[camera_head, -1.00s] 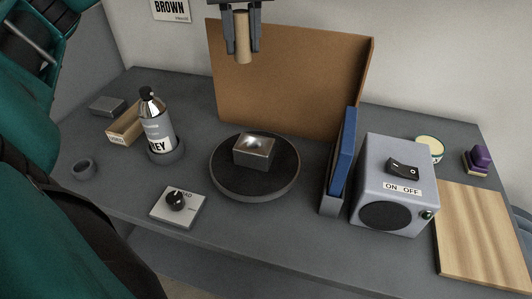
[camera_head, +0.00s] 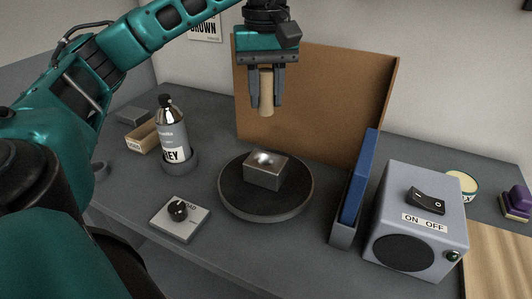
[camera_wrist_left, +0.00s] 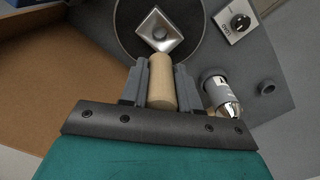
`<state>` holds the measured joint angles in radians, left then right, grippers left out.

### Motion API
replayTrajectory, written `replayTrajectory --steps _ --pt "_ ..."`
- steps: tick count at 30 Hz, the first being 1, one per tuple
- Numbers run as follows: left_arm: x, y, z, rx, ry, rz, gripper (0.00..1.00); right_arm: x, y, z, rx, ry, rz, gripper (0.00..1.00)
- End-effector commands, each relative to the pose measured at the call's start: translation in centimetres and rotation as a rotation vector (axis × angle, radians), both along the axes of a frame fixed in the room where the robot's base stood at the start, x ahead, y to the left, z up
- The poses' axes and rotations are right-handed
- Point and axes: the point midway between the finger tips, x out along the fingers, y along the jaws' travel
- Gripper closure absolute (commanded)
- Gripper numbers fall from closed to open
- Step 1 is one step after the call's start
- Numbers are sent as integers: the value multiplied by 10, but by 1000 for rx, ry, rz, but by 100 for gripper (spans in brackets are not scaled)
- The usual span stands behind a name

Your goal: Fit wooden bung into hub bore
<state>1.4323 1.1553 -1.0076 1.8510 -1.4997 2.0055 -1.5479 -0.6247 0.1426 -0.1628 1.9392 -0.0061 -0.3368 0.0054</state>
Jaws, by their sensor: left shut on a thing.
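The wooden bung (camera_head: 267,98) is a pale upright cylinder held between the fingers of my left gripper (camera_head: 266,95). It also shows in the left wrist view (camera_wrist_left: 160,82), with the gripper fingers (camera_wrist_left: 160,85) on both sides of it. A square metal block (camera_head: 264,171) with a bright hollow in its top, which looks like the hub, sits on the round dark turntable (camera_head: 240,205). In the left wrist view the block (camera_wrist_left: 159,31) lies beyond the bung's end. The bung hangs above the block, clear of it. The inside of the bore is not clear. My right gripper is not seen.
A brown board (camera_head: 330,95) stands behind the turntable. A blue panel in a holder (camera_head: 357,185) and a grey on/off switch box (camera_head: 415,240) are to the right.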

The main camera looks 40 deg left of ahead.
Motion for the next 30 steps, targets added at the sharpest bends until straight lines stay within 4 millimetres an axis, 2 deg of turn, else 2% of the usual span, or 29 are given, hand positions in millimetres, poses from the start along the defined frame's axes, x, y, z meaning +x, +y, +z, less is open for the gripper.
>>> replayTrajectory --steps 1,6,11,18,21,30 --pt "-1 0 -22 0 4 0 100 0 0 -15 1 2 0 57" --pt "-1 1 -45 2 1 2 100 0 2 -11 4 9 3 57" --pt "0 0 -57 0 0 2 100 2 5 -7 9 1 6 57" --pt "-1 0 -92 1 1 1 100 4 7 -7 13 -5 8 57" --pt "0 0 -98 1 -1 1 100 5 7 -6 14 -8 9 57" --pt "0 0 -100 0 -1 0 100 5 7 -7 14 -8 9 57"
